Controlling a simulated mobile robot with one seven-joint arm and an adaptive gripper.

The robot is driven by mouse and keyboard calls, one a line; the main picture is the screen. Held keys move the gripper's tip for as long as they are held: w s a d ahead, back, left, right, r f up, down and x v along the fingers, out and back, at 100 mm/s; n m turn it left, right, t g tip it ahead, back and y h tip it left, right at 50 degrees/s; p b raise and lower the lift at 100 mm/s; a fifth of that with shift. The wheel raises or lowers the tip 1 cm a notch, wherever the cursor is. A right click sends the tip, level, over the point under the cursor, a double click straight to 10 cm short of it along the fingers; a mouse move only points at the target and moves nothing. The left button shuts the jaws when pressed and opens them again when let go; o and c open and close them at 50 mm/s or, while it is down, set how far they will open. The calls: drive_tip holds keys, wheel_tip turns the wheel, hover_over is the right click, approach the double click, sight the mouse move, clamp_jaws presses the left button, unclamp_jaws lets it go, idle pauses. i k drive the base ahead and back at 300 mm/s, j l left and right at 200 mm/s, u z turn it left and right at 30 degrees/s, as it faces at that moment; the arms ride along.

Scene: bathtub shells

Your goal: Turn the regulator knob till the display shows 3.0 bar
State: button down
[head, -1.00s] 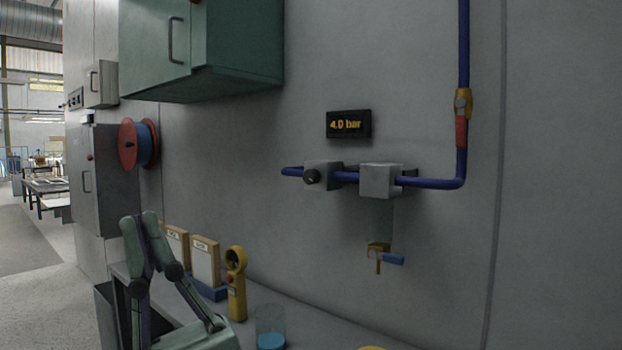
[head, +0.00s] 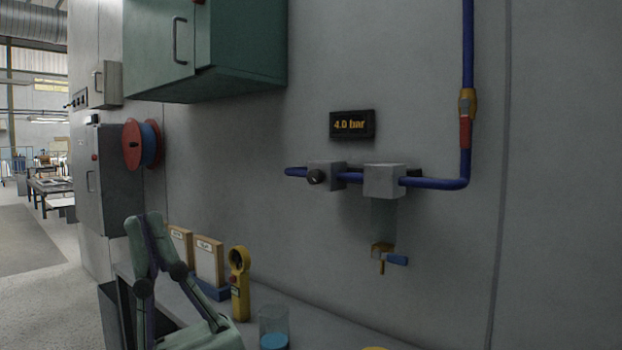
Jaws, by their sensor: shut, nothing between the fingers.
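The display (head: 352,124) is a small dark box on the grey wall in the head view, and it reads 4.0 bar in orange. Below and left of it, a small round black knob (head: 316,177) sits on the front of a grey block (head: 327,169) on the blue pipe. A light mark shows on the knob, but it is too small to read its angle surely.
A second grey block (head: 384,181) has a clear bowl and a blue-handled drain valve (head: 390,257) below it. A green cabinet (head: 235,45) juts out at upper left.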

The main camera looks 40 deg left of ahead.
sight(316, 176)
drive_tip(key=i+j+u, duration=0.15)
drive_tip(key=i+u, duration=0.2)
drive_tip(key=i+j+u, duration=0.1)
drive_tip(key=i+u, duration=0.2)
drive_tip(key=k, duration=0.05)
